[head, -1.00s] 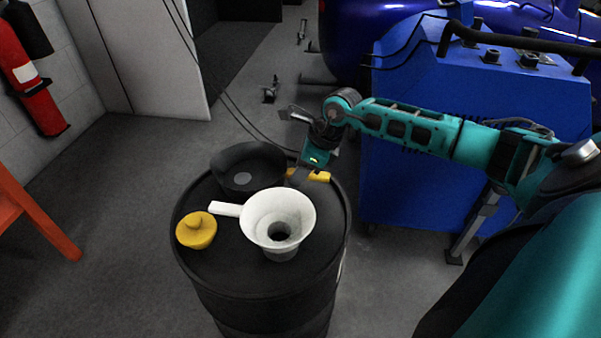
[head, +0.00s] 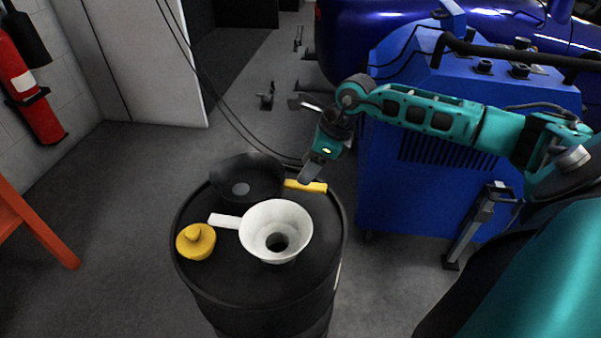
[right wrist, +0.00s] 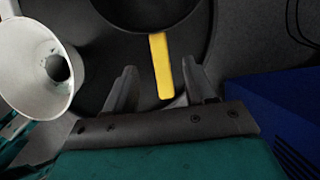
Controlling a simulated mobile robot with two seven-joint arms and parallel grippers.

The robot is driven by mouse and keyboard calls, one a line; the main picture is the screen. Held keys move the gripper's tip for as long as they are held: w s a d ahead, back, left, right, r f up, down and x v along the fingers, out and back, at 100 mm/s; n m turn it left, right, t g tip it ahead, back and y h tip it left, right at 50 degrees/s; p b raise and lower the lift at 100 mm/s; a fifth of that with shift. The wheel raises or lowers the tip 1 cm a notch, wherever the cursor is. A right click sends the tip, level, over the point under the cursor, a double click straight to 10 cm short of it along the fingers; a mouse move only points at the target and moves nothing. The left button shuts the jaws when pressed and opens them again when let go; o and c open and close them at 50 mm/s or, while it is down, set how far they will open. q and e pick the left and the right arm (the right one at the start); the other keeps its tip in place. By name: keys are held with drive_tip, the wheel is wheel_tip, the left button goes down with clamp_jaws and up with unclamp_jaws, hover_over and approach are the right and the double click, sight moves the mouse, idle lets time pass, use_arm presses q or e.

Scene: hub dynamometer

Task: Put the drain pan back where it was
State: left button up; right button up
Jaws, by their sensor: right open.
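The drain pan (head: 240,190) is a black, shallow round pan with a yellow handle (head: 307,186). It sits at the back of the black drum's top (head: 225,268), behind the white funnel. My right gripper (head: 306,178) is over the back right of the drum, by the handle. In the right wrist view the open right gripper (right wrist: 160,78) has a finger on each side of the yellow handle (right wrist: 161,62), apart from it. The pan (right wrist: 150,12) is cut off at the top there. My left gripper is not in view.
A white funnel (head: 290,220) and a yellow stopper-like piece (head: 196,243) stand on the drum in front of the pan. A blue machine cabinet (head: 400,200) is close on the right. An orange frame (head: 35,225) and a red extinguisher (head: 32,95) are at left. Cables hang behind.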

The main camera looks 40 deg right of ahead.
use_arm(q)
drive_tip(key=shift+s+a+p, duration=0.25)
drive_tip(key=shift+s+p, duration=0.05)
drive_tip(key=shift+p, duration=0.2)
use_arm(e)
drive_tip(key=v, duration=0.5)
drive_tip(key=shift+s+r, duration=0.1)
drive_tip(key=shift+r, duration=0.2)
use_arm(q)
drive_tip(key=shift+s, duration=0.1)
